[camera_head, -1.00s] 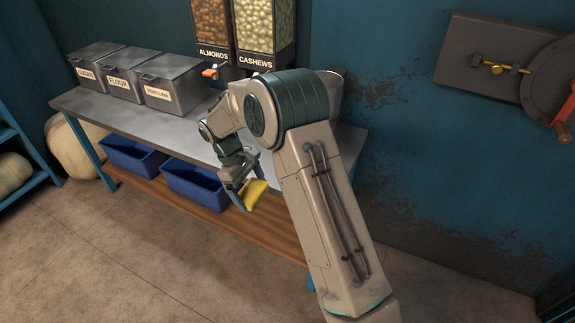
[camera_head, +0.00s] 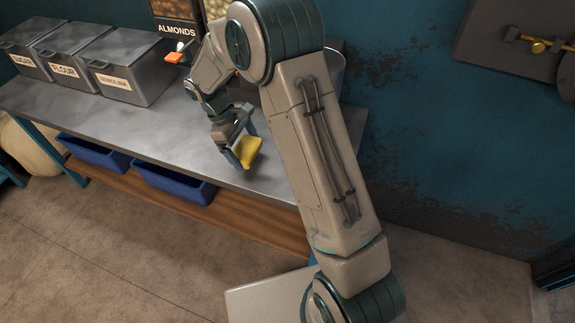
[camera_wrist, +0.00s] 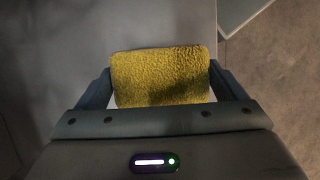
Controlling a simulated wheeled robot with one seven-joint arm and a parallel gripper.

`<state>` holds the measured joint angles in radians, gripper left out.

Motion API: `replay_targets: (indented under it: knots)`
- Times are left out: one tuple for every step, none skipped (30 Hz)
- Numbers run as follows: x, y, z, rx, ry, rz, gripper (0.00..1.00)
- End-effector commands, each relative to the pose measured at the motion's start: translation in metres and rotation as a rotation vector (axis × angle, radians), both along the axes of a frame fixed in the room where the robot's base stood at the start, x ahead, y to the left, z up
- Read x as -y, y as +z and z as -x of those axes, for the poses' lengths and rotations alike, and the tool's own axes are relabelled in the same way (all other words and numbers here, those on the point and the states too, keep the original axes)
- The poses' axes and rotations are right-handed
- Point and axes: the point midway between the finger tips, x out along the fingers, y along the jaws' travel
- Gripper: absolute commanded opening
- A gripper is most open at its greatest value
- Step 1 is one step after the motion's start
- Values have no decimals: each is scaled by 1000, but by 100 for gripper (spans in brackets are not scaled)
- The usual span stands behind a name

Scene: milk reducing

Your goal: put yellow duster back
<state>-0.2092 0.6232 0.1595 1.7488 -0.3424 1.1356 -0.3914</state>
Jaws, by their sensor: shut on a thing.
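The yellow duster (camera_head: 250,152) is a small soft-looking yellow block, held by my gripper (camera_head: 241,148). In the head view it is over the front part of the grey metal table top (camera_head: 90,113). In the wrist view the duster (camera_wrist: 162,76) fills the space between my two fingers (camera_wrist: 160,92), with its fuzzy upper face showing. The table top (camera_wrist: 95,28) lies behind it. Whether the duster touches the table I cannot tell.
Metal bins labelled sugar, flour (camera_head: 66,69) and semolina (camera_head: 128,78) stand at the table's back left. An orange-and-white item (camera_head: 175,57) is near them. Blue crates (camera_head: 172,184) sit on the wooden shelf (camera_head: 240,218) below. The table's front middle is clear.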

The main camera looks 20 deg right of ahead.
Motion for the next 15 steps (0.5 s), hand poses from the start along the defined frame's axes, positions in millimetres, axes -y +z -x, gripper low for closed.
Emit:
replay_targets:
  knots:
    - [12, 1, 8, 0, -4, 0, 69]
    - [19, 1, 13, 0, -5, 1, 69]
    - [27, 1, 19, 1, -5, 1, 69]
    - [33, 1, 24, -1, -5, 1, 69]
    - [40, 1, 29, -1, -5, 1, 69]
    - [50, 1, 35, -1, -8, 1, 69]
    - [56, 1, 39, 0, -7, 1, 69]
    - [62, 1, 44, 1, -7, 0, 69]
    - [70, 1, 49, 0, -6, 1, 69]
    - [75, 1, 53, 0, -5, 0, 69]
    - [79, 1, 56, 0, -5, 0, 69]
    - [84, 0, 60, 0, -7, 0, 69]
    - [88, 0, 62, 0, -6, 0, 69]
    - [90, 0, 64, 1, -6, -1, 69]
    - [93, 0, 66, 1, -5, -1, 69]
